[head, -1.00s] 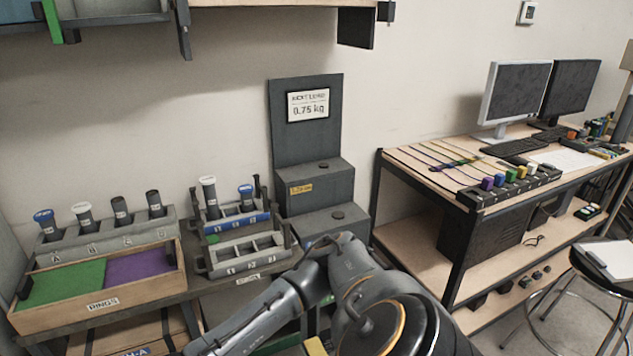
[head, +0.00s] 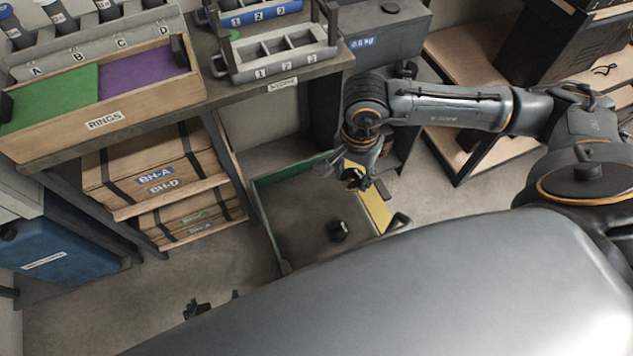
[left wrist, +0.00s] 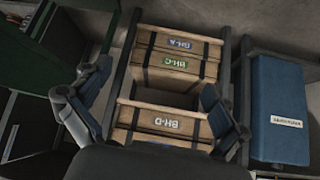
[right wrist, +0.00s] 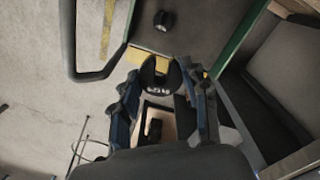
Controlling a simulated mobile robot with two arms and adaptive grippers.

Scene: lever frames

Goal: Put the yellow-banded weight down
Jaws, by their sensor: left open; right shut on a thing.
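My right gripper (head: 357,180) is shut on a dark round weight (right wrist: 160,84) with white lettering in the right wrist view. Yellow shows beside this weight, but I cannot tell whether it is a band or the strip behind. The held weight is above the yellow strip (head: 376,212) at the right side of a green-rimmed tray (head: 292,178). Another small black weight (head: 338,231) lies on the tray's grey floor. It also shows in the right wrist view (right wrist: 163,20). My left gripper (head: 212,306) is open and empty, low at the front left.
A shelf unit at the left holds wooden cases (head: 145,165) and a rings box (head: 105,122). A grey numbered rack (head: 280,58) stands on the bench above the tray. A blue box (head: 65,245) is at far left. Much of the tray floor is bare.

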